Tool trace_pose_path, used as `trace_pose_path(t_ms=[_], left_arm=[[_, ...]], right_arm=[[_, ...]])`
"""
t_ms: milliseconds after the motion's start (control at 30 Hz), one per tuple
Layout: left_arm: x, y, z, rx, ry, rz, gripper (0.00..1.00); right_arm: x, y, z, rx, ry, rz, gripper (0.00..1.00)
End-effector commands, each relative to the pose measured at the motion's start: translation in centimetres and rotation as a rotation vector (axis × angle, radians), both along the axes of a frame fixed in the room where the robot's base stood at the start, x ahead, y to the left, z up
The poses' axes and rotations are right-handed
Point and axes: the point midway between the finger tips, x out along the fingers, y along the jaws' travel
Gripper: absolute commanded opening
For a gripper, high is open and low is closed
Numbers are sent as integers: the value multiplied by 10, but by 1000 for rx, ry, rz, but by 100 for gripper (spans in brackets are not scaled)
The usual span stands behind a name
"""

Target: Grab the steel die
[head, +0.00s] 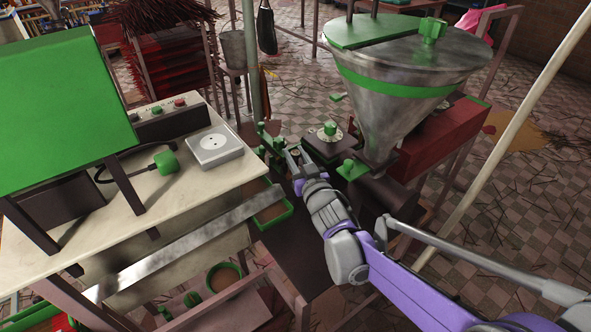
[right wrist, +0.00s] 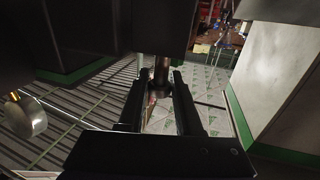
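My right gripper (head: 297,158) reaches in from the lower right, over the dark bench beside the cone-shaped hopper. In the right wrist view its two dark fingers (right wrist: 158,88) are apart. A small dark metal cylinder (right wrist: 161,74) stands upright between or just beyond the fingertips, with a gap visible on each side; it may be the steel die, but shadow hides its detail. In the head view the gripper and arm cover the spot, so I cannot make out the die there. My left gripper is not in view.
The steel hopper (head: 385,115) with green trim stands just right of my gripper. Small green-knobbed fittings (head: 268,140) are close on its left. A pale table (head: 235,170) with a scale (head: 214,146) is at left. A green-rimmed tray (head: 270,216) lies below.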

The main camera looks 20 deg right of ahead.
Motion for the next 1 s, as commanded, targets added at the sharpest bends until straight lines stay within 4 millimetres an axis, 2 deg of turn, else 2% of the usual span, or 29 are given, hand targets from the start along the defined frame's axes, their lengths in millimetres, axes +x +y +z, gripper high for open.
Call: trace_pose_path(t_ms=[33, 167, 1000], left_arm=[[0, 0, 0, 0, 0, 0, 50], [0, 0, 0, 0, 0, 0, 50], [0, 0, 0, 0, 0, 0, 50]], right_arm=[[0, 0, 0, 0, 0, 0, 22], [0, 0, 0, 0, 0, 0, 0], [0, 0, 0, 0, 0, 0, 0]])
